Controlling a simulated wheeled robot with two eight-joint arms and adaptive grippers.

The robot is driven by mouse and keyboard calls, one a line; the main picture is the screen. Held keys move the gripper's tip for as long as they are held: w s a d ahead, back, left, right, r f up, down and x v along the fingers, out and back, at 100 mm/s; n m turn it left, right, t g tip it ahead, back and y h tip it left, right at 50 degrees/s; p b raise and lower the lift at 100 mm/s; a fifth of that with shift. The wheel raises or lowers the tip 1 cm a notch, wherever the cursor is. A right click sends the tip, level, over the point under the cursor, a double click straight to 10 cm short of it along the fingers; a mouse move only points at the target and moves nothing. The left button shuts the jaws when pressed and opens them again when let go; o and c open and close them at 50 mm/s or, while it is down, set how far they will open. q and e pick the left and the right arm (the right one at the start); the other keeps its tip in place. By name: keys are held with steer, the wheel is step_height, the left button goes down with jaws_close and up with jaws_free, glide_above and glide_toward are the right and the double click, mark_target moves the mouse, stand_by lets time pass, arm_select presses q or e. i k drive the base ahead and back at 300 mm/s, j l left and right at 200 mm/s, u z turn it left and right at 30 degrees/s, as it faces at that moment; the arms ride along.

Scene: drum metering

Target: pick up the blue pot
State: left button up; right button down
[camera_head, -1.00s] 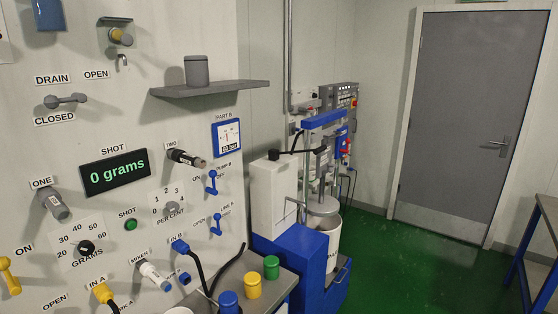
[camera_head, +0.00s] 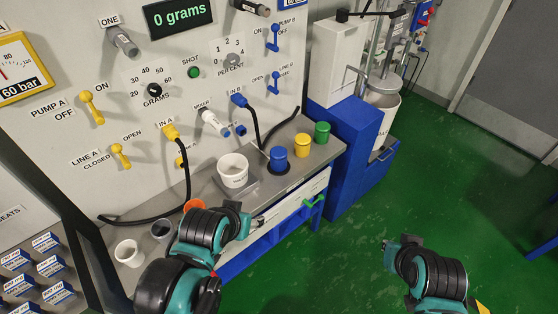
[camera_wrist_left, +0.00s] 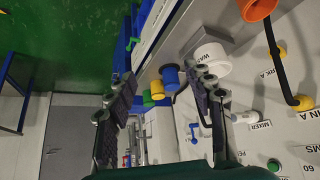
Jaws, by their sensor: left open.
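The blue pot (camera_head: 278,160) stands upright on the grey bench top, in a dark round spot left of the yellow pot (camera_head: 303,145) and green pot (camera_head: 322,133). In the left wrist view, the blue pot (camera_wrist_left: 171,78) shows between the spread fingers of my left gripper (camera_wrist_left: 160,88), beyond their tips. In the head view, my left gripper (camera_head: 257,221) is in front of the bench edge, apart from the pot and below it in the picture. It is open and empty. My right gripper (camera_head: 388,245) is over the green floor; its jaws are too unclear to judge.
A white cup (camera_head: 233,172) stands on a grey plate left of the blue pot. An orange cup (camera_head: 194,205) and another white cup (camera_head: 128,253) are further left. Black hoses hang from the wall panel to the bench. The floor at right is clear.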

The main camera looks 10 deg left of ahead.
mark_target(278, 155)
steer(key=i+j, duration=0.1)
steer(key=i, duration=0.85)
steer(key=j+u, duration=0.05)
steer(key=j, duration=0.05)
